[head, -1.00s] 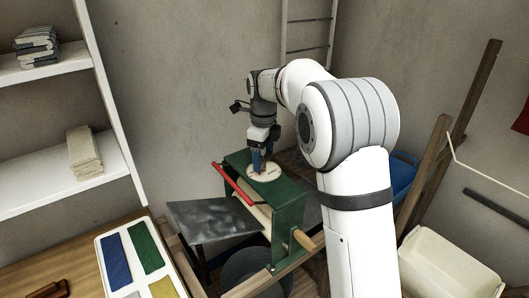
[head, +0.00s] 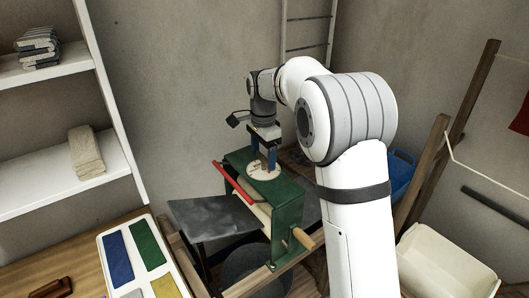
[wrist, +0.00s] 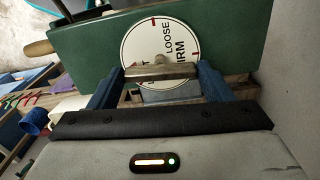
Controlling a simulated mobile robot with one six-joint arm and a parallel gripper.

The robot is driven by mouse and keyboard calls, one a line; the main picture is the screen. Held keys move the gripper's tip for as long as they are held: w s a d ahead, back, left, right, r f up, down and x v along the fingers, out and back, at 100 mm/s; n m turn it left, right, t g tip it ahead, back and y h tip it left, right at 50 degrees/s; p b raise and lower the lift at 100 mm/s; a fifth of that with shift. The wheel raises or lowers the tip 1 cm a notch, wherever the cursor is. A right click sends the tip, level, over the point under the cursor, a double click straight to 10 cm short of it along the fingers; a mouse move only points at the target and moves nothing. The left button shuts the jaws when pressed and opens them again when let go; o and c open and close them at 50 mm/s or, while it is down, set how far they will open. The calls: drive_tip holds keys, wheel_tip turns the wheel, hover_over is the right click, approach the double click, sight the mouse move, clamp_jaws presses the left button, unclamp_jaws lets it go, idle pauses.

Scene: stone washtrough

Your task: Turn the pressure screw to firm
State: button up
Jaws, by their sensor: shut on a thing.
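The green wringer (head: 288,207) stands with a round pale dial (head: 252,174) on its top. In the wrist view the dial (wrist: 139,40) carries the words LOOSE and FIRM, and another word mostly hidden at its left. The pressure screw's handle (wrist: 150,72), a short metal bar, lies across the dial. My gripper (wrist: 160,80) has its blue fingers at the two ends of this bar and is shut on it. In the head view my gripper (head: 264,161) points down onto the dial. Which word the screw points at, I cannot tell.
A red lever (head: 232,182) and a wooden crank handle (head: 303,238) stick out from the wringer. A dark grey board (head: 210,219) lies to its left. A tray of coloured cloths (head: 136,259) is at front left, a cream tub (head: 440,262) at right.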

drive_tip(key=n, duration=0.4)
drive_tip(key=shift+w+d+r+n, duration=0.1)
drive_tip(key=shift+w+r+n, duration=0.05)
drive_tip(key=shift+r+n, duration=0.15)
drive_tip(key=n, duration=0.4)
drive_tip(key=shift+n, duration=0.3)
drive_tip(key=n, duration=0.4)
drive_tip(key=shift+n+p, duration=0.3)
drive_tip(key=shift+p, duration=0.05)
drive_tip(key=n, duration=0.4)
drive_tip(key=shift+f, duration=0.1)
drive_tip(key=n, duration=0.9)
drive_tip(key=shift+n, duration=0.3)
drive_tip(key=n, duration=0.4)
drive_tip(key=shift+n, duration=2.8)
